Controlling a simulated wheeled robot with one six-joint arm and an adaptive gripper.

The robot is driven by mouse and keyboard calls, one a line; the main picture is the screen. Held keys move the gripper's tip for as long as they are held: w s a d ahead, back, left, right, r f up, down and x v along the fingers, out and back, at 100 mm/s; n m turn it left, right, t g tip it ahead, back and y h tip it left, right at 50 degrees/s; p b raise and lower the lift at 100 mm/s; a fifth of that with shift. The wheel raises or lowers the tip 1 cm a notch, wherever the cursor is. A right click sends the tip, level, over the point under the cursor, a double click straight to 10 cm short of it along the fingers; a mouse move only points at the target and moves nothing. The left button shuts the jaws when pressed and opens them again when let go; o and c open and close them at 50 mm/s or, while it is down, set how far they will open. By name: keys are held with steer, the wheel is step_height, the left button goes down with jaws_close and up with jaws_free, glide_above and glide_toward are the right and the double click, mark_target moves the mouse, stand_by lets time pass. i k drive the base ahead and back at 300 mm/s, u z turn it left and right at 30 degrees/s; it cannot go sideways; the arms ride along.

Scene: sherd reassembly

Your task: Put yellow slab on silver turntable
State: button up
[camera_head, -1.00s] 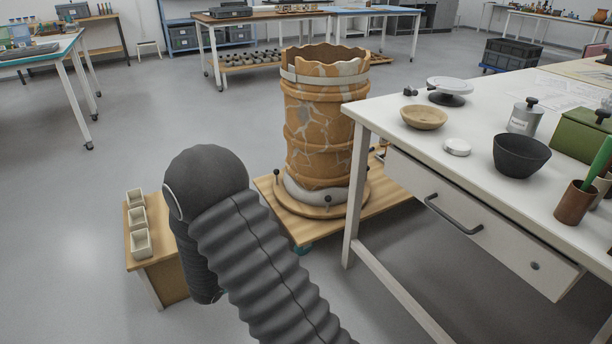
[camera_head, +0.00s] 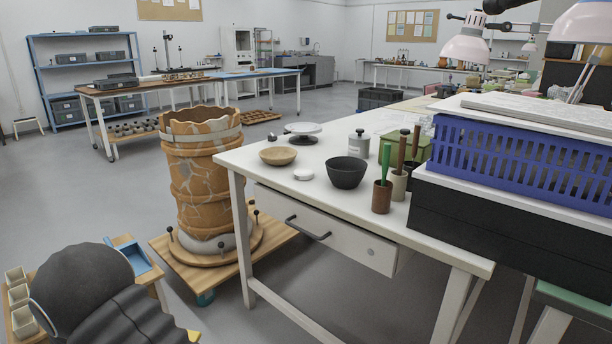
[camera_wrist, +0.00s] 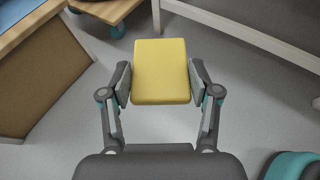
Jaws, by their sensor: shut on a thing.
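The yellow slab (camera_wrist: 161,72) is a flat rounded block in the wrist view. My gripper (camera_wrist: 161,85) is shut on it, with one finger pressed to each side, and holds it above the grey floor. The silver turntable (camera_head: 303,130) is a pale round disc on a dark base, standing on the white table toward its far left in the head view. The slab is apart from the turntable.
The white table (camera_head: 330,205) also bears a wooden bowl (camera_head: 278,156), a white lid (camera_head: 303,174), a black bowl (camera_head: 346,172) and a grey jar (camera_head: 359,143) near the turntable. A large cracked vessel (camera_head: 204,180) stands on a low wooden dolly left of the table.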

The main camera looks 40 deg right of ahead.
mark_target(303, 128)
steer(key=z, duration=0.35)
steer(key=i, duration=1.1)
steer(key=z, duration=0.25)
